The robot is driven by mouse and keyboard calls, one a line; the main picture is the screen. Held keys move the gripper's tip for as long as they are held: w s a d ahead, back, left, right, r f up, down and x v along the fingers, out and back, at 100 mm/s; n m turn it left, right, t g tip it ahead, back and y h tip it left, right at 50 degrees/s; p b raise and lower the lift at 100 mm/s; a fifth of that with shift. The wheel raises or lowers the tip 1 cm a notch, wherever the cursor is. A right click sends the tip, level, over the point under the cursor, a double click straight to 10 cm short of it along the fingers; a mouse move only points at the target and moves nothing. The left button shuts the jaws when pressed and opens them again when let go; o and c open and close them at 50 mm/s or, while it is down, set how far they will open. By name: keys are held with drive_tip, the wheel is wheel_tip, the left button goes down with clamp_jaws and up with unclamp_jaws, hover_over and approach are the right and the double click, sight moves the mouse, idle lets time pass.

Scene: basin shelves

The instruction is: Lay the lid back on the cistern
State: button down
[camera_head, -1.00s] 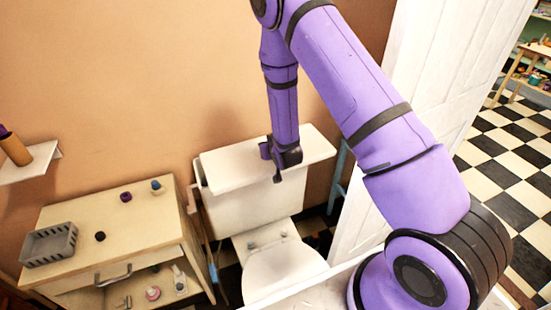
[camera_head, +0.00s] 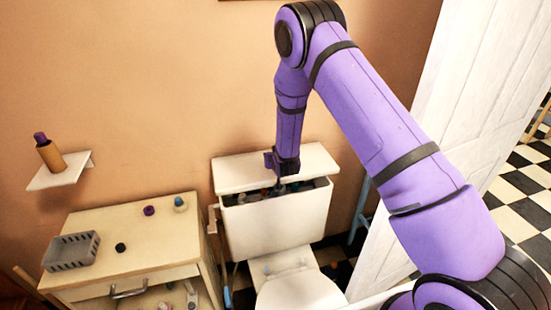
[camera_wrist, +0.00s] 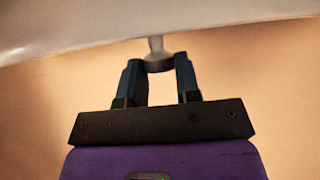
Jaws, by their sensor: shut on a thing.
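The white lid (camera_head: 236,174) is over the back of the white cistern (camera_head: 275,226). A dark opening with small parts inside shows along the cistern's front top. Whether the lid touches the cistern is unclear. My gripper (camera_head: 281,186) is at the middle of the lid, pointing down. In the wrist view, my gripper (camera_wrist: 158,66) is shut on a grey knob (camera_wrist: 156,47) that joins a pale surface (camera_wrist: 80,22), which looks like the lid. The fingers partly hide the opening in the head view.
A wooden cabinet (camera_head: 150,232) with a grey basket (camera_head: 72,252) and small items stands at the left. A wall shelf (camera_head: 60,174) holds a bottle. A white door (camera_head: 425,130) is at the right. The toilet seat (camera_head: 300,292) is below the cistern.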

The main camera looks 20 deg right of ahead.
sight(275, 172)
drive_tip(key=shift+r, duration=0.1)
drive_tip(key=shift+f, duration=2.85)
drive_tip(key=shift+f, duration=0.6)
idle(0.9)
drive_tip(key=c, duration=0.8)
unclamp_jaws()
drive_tip(key=o, duration=0.5)
drive_tip(key=shift+s+f, duration=0.15)
drive_tip(key=shift+o, duration=0.2)
drive_tip(key=shift+v, duration=3)
